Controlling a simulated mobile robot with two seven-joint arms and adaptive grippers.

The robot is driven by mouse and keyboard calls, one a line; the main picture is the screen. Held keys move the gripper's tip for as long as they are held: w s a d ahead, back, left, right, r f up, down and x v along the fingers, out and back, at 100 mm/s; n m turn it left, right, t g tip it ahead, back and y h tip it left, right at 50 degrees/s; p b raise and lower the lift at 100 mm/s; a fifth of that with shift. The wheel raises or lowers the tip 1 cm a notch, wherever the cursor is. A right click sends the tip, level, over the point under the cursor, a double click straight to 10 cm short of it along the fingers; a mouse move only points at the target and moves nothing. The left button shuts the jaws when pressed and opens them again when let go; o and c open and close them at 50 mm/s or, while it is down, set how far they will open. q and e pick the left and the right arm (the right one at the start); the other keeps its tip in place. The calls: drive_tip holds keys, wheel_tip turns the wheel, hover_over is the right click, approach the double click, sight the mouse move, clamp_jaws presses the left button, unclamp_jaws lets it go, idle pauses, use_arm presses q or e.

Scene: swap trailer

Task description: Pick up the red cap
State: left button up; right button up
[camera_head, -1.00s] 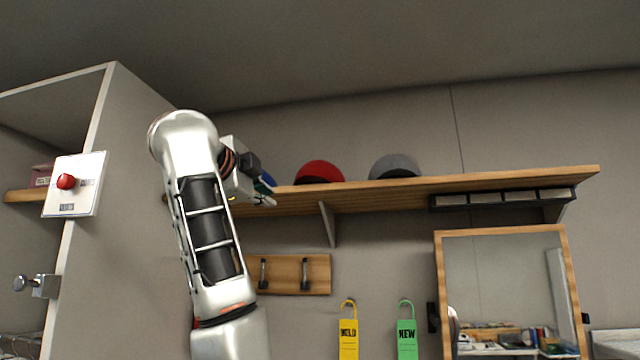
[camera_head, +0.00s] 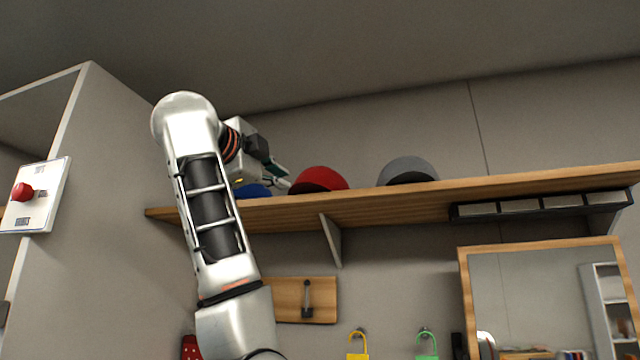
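The red cap (camera_head: 319,179) sits on the wooden shelf (camera_head: 400,198), dome up, between a blue cap and a grey cap. My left gripper (camera_head: 284,178) is raised at shelf height, just left of the red cap and close to it. I cannot tell whether it touches the cap. The fingers are small and partly behind the gripper body, so their opening is unclear. My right gripper is not in view.
The blue cap (camera_head: 252,190) lies left of the red one, partly behind my arm. The grey cap (camera_head: 408,171) is to the right. A mirror (camera_head: 540,300) and a hook board (camera_head: 318,300) hang below the shelf. A tall cabinet (camera_head: 110,200) stands left.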

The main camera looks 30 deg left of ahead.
sight(293, 187)
use_arm(q)
drive_tip(key=w, duration=0.1)
drive_tip(key=w+p, duration=0.2)
drive_tip(key=w, duration=0.1)
drive_tip(key=shift+w+a, duration=0.1)
drive_tip(key=shift+a, duration=0.2)
drive_tip(key=shift+w, duration=0.25)
clamp_jaws()
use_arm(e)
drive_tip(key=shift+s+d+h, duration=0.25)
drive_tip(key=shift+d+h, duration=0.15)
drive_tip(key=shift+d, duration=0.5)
